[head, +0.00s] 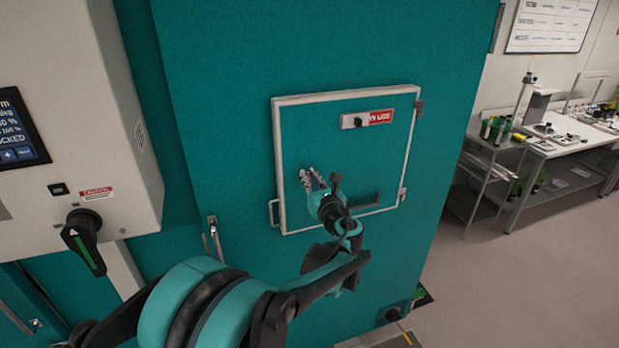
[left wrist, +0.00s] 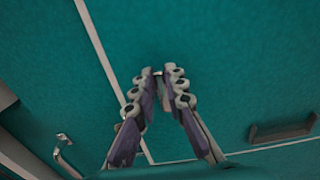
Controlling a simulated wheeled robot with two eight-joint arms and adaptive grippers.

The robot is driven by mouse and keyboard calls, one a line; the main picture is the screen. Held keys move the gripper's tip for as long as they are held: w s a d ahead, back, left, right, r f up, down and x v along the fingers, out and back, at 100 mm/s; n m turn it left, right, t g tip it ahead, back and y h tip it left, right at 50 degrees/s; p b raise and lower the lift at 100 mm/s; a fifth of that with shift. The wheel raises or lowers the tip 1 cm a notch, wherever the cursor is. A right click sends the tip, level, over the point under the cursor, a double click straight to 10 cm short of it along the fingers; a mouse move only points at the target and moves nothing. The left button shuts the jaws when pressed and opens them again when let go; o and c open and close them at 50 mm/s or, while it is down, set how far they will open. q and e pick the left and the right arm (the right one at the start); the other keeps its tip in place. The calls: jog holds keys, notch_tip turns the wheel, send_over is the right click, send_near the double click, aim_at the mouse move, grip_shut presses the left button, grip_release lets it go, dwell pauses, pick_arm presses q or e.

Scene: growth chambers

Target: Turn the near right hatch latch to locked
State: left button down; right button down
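The hatch (head: 330,137) is a square teal door with a pale frame, set in the tall teal cabinet. A white bracket handle (head: 273,212) is at its lower left edge. No latch shows clearly; the hatch surface at my left gripper's fingertips is partly covered. My left gripper (head: 311,177) is in front of the lower left part of the hatch. In the left wrist view its fingers (left wrist: 158,74) converge, tips close together, with a tiny pale spot between them. I cannot tell whether they hold anything. My right gripper is not in view.
A plate with a dark knob and red sign (head: 368,119) is high on the hatch. A dark ledge (head: 365,199) is low on it. A metal handle (head: 214,238) and a control box with a black rotary handle (head: 84,238) are to the left. Floor at right is clear.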

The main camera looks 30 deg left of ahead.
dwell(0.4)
pick_arm(q)
jog(key=n+b, duration=0.1)
jog(key=n, duration=0.5)
jog(key=s+f+n+b, duration=0.1)
jog(key=n, duration=0.5)
jog(key=a+n+b, duration=0.1)
jog(key=n+b, duration=0.1)
jog(key=n, duration=0.3)
jog(key=shift+s+a+f+n, duration=0.1)
jog(key=shift+s+f+n, duration=0.1)
jog(key=shift+f+n, duration=0.2)
dwell(0.4)
jog(key=c, duration=1.6)
grip_release()
jog(key=shift+o, duration=0.2)
jog(key=v, duration=1.2)
